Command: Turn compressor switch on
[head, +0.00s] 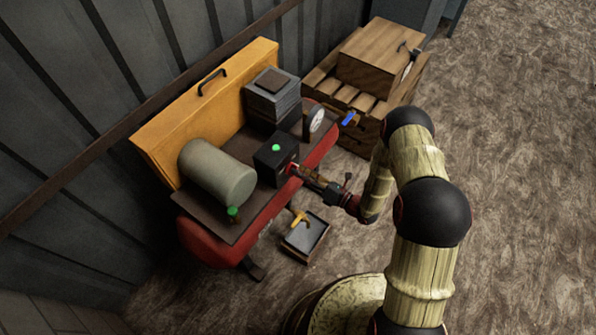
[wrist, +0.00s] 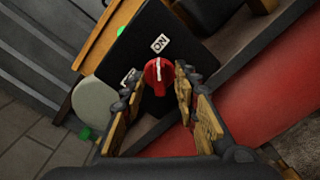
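The compressor's black switch box (head: 268,163) sits on the dark top plate above the red tank (head: 209,243). A red rotary knob (wrist: 158,77) is on its front face, with a pale line running roughly up and down the wrist picture. A white ON label (wrist: 160,43) is above the knob; a second label (wrist: 129,77) to its left is partly hidden by a finger. My gripper (wrist: 157,84) is at the box face, its fingers open on either side of the knob. Narrow gaps seem to show; contact is unclear. The knob is mostly hidden in the head view.
A green light (head: 276,147) is on the box top. A grey cylinder (head: 217,172) is left of the box; a round gauge (head: 316,119) is right of it. A tray (head: 304,239) with a yellow-handled tool lies on the floor below. Wooden crates (head: 378,60) stand behind; floor at right is clear.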

